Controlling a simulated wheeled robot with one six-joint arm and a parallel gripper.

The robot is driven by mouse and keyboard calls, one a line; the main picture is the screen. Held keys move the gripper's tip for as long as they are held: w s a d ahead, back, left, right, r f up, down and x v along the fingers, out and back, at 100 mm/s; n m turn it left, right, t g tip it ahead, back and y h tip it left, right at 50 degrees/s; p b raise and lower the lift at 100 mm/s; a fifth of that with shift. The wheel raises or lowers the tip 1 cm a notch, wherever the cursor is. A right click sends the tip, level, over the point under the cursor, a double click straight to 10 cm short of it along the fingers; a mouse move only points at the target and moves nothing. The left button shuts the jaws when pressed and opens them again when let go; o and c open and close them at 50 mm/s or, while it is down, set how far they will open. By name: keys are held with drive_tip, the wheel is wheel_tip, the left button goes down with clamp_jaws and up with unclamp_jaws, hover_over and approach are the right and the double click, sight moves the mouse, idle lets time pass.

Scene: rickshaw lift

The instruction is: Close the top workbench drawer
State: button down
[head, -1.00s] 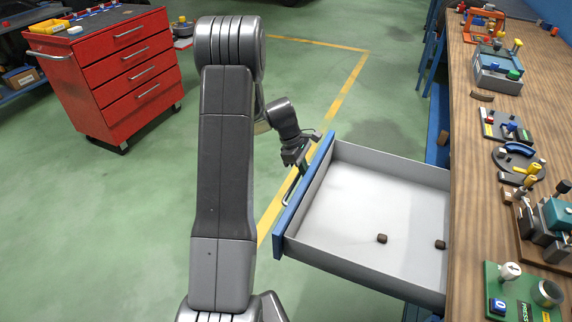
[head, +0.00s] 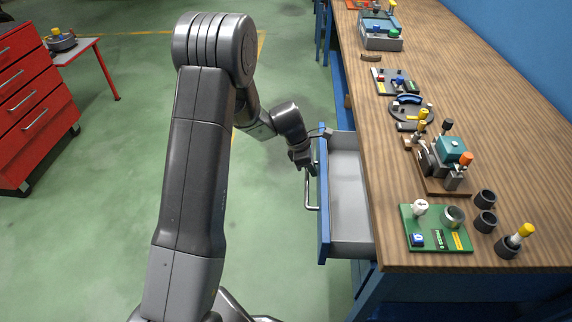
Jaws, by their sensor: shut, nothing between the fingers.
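The top workbench drawer (head: 350,195) is a grey tray with a blue front (head: 323,228) and a metal bar handle (head: 309,190). It stands partly out from the left side of the workbench (head: 470,120). My gripper (head: 307,167) is at the outer face of the drawer front, near the handle's far end. It looks shut and holds nothing. Whether it touches the front or handle is hard to tell. The part of the drawer under the bench top is hidden.
Several fixtures stand on the bench, among them a green panel (head: 436,228) and a teal-topped device (head: 452,150). A red tool cabinet (head: 32,108) and a small red table (head: 72,50) stand at the left.

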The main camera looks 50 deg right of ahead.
drive_tip(key=p, duration=0.2)
hover_over(341, 184)
drive_tip(key=shift+s, duration=0.15)
drive_tip(key=shift+r, duration=0.1)
